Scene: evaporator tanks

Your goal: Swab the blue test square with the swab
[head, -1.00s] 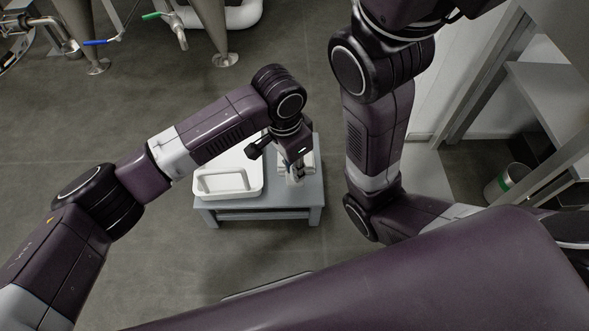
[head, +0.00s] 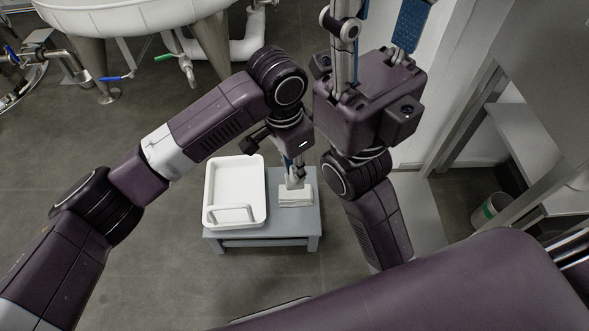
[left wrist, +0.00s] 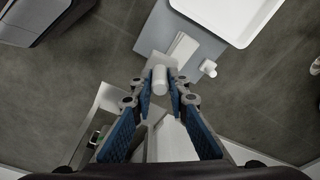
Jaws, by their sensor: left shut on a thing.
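My left gripper (head: 294,179) points down over the right part of a low grey-blue table (head: 262,233). In the left wrist view its fingertips (left wrist: 160,84) are closed on a white cylindrical piece (left wrist: 160,78), which I take for the swab. Its far end is hard to make out. My right gripper (head: 376,25) is raised at the top of the head view, its fingers spread apart with blue pads and its tips cut off by the frame. It holds nothing that I can see. No blue test square shows in either view.
A white tray (head: 209,183) fills the table's left side. A white block (head: 296,196) lies right of it, just below my left gripper. A small white piece (left wrist: 208,68) stands near it. Steel tanks (head: 135,12) stand behind; shelving (head: 540,140) and a bin (head: 490,210) are at right.

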